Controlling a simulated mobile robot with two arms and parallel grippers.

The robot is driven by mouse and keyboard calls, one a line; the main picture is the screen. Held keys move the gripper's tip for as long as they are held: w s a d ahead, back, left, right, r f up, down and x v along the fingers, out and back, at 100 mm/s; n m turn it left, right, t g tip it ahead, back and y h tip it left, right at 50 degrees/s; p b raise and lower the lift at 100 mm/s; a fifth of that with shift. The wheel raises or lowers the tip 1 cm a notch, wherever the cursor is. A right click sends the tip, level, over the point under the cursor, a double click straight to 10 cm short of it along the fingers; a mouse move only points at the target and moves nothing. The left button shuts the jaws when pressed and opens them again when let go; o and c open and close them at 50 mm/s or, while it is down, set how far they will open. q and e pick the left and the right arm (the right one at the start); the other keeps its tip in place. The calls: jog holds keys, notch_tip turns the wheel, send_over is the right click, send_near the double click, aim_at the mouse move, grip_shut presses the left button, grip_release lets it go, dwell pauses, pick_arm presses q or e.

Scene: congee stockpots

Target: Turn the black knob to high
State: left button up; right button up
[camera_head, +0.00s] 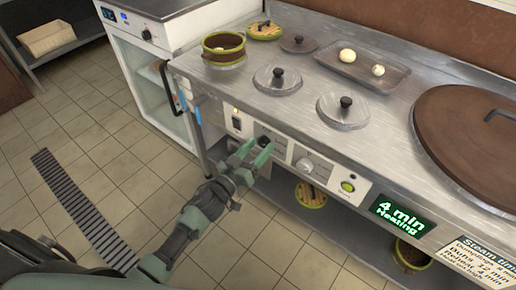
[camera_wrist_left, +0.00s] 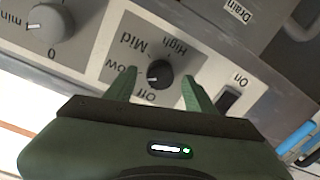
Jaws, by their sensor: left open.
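The black knob (camera_wrist_left: 159,74) sits on the stove's front panel, with Off, Low, Mid and High labels upside down around it in the left wrist view. Its small white mark is at the lower left, on the Off and Low side. It also shows in the head view (camera_head: 264,141), partly behind my fingers. My left gripper (camera_head: 259,149) is open at the panel. In the left wrist view its green fingertips (camera_wrist_left: 158,80) stand on either side of the knob, with gaps visible. My right gripper is not in view.
A grey knob (camera_wrist_left: 53,22) and an On switch (camera_wrist_left: 229,98) flank the black knob. Pot lids (camera_head: 343,110) and a tray (camera_head: 362,67) lie on the counter above. A display (camera_head: 400,214) reads "4 min Heating".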

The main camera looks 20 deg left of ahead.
pick_arm(q)
grip_shut()
